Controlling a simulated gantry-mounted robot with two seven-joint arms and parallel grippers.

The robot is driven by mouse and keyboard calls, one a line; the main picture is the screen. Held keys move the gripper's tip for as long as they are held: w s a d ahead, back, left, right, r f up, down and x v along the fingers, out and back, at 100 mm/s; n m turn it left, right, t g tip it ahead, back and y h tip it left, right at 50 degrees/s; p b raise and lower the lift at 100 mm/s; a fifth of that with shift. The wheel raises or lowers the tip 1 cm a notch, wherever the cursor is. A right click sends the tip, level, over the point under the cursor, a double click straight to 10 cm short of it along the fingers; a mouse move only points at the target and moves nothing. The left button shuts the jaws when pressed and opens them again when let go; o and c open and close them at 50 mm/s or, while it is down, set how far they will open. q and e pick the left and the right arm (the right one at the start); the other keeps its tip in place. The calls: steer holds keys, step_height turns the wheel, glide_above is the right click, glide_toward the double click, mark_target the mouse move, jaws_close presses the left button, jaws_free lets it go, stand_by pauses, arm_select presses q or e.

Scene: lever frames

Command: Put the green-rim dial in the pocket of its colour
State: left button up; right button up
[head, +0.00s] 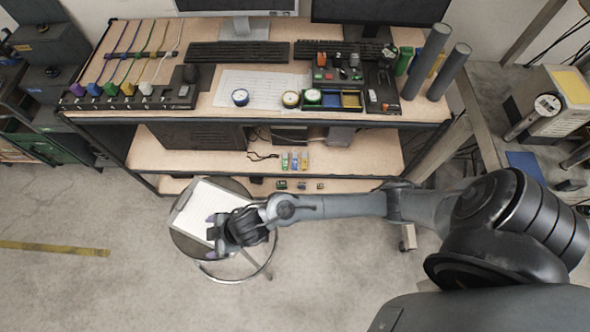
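The green-rim dial (312,97) has a pale face and shows at the left end of a dark tray (333,111) on the desk. A little green shows just below it; I cannot tell whether it sits fully down in a pocket. The tray's blue pocket (332,100) and yellow pocket (351,100) look empty. A yellow-rim dial (290,99) lies left of the tray, and a blue-rim dial (240,97) further left. My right gripper (213,233) is well below the desk, over the stool, seemingly open and empty. My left gripper is not in view.
A clipboard (205,208) lies on the round stool (185,241) beneath my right gripper. Two keyboards (237,52) and monitors stand behind the dials. Coloured cable plugs (110,89) line the desk's left; grey cylinders (436,72) stand at its right.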

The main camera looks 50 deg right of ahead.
steer(key=s+d+r+m+g+h, duration=0.1)
steer(key=s+d+m+h, duration=0.1)
steer(key=s+d, duration=0.6)
steer(key=s+d+r+m+g+h, duration=0.2)
steer(key=s+d+m, duration=0.3)
steer(key=s+d, duration=0.4)
steer(key=shift+d, duration=0.7)
steer(key=shift+r, duration=0.2)
step_height(320, 180, up, 20)
steer(key=p, duration=2)
steer(key=shift+f, duration=0.1)
